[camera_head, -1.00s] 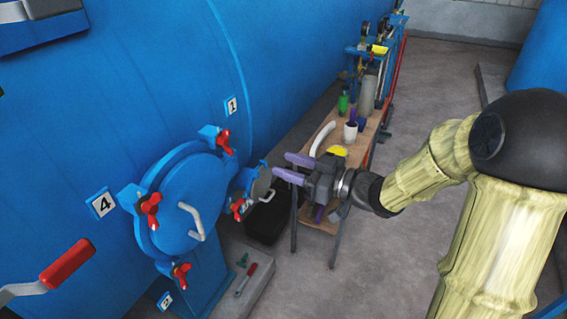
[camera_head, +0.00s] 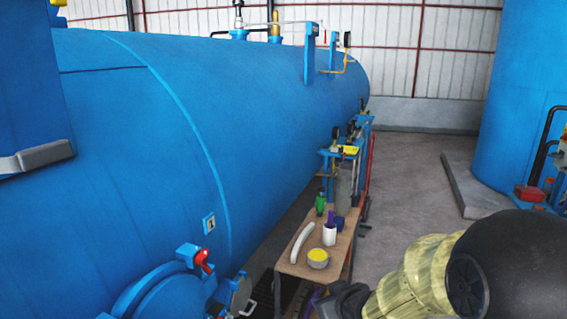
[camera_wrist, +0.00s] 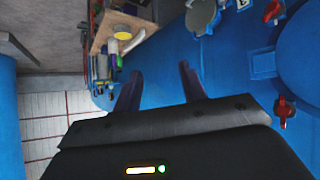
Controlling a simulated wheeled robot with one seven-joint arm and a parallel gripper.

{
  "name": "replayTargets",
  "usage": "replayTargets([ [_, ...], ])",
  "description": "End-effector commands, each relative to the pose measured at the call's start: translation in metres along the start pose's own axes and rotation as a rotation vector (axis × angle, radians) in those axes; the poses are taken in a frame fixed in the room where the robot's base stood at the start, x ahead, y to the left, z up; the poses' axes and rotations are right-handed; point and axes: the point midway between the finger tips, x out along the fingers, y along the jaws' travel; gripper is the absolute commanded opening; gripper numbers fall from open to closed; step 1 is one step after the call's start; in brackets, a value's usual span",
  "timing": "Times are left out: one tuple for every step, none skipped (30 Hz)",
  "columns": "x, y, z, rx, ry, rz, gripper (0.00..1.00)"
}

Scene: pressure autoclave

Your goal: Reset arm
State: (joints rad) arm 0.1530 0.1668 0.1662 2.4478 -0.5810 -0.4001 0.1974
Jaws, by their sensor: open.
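My gripper (camera_wrist: 160,88) shows in the wrist view with its two purple fingers spread apart and nothing between them. In the head view only a dark part of its body shows at the bottom edge, and the fingers are out of sight or hidden. My arm, with its yellowish cover and black joint, fills the lower right of the head view. The gripper is near the small wooden table (camera_head: 290,262), which also shows at the top of the wrist view (camera_wrist: 101,41).
The big blue autoclave (camera_head: 270,110) fills the left and centre, with a round hatch and red-handled clamp (camera_head: 202,262) at the bottom. The table holds a white cup (camera_head: 329,234), a yellow-topped container (camera_head: 318,259) and bottles.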

Motion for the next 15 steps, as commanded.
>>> replayTargets([
  [-0.011, 0.005, 0.009, 0.029, -0.066, 0.04, 0.42],
  [-0.016, 0.009, 0.018, 0.051, -0.112, 0.063, 0.42],
  [-0.025, 0.012, 0.03, 0.082, -0.172, 0.09, 0.42],
  [-0.031, 0.013, 0.038, 0.105, -0.217, 0.107, 0.42],
  [-0.038, 0.015, 0.047, 0.13, -0.262, 0.122, 0.42],
  [-0.048, 0.014, 0.058, 0.165, -0.323, 0.137, 0.42],
  [-0.056, 0.013, 0.067, 0.192, -0.368, 0.145, 0.42],
  [-0.064, 0.011, 0.075, 0.219, -0.412, 0.151, 0.42],
  [-0.074, 0.007, 0.085, 0.256, -0.469, 0.153, 0.42],
  [-0.082, 0.003, 0.092, 0.281, -0.509, 0.153, 0.42],
  [-0.089, 0.0, 0.098, 0.306, -0.544, 0.151, 0.42],
  [-0.097, -0.005, 0.105, 0.334, -0.586, 0.145, 0.42],
  [-0.102, -0.009, 0.109, 0.351, -0.611, 0.14, 0.42],
  [-0.106, -0.011, 0.112, 0.368, -0.631, 0.136, 0.42],
  [-0.11, -0.015, 0.116, 0.383, -0.652, 0.131, 0.42],
])
